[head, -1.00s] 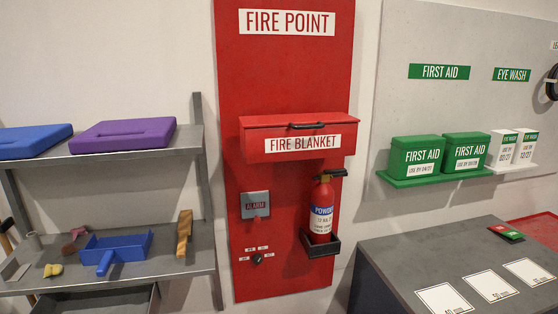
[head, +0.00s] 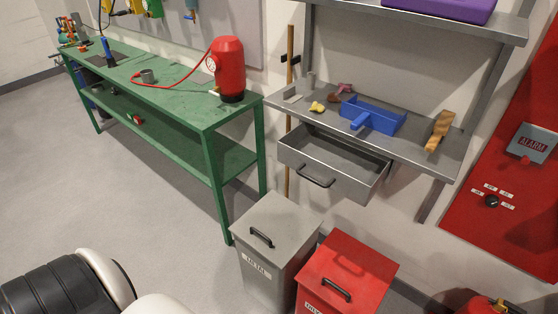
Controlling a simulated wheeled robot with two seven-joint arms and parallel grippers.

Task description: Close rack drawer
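The rack drawer (head: 322,187) is a grey metal drawer under the lower shelf of the grey rack (head: 425,152). It is pulled out toward me, and its inside shows from above. A dark bar handle (head: 316,177) is on its front face. The part of the drawer I can see inside looks empty. Neither of my grippers shows in the head view. A black and white part of my own body shows at the lower left, well away from the drawer.
A grey lidded metal bin (head: 275,238) and a red lidded bin (head: 347,275) stand below and in front of the drawer. A green workbench (head: 180,85) with a red tank (head: 228,68) is to the left. A blue dustpan (head: 375,117) lies on the shelf. Open floor (head: 110,190) is at left.

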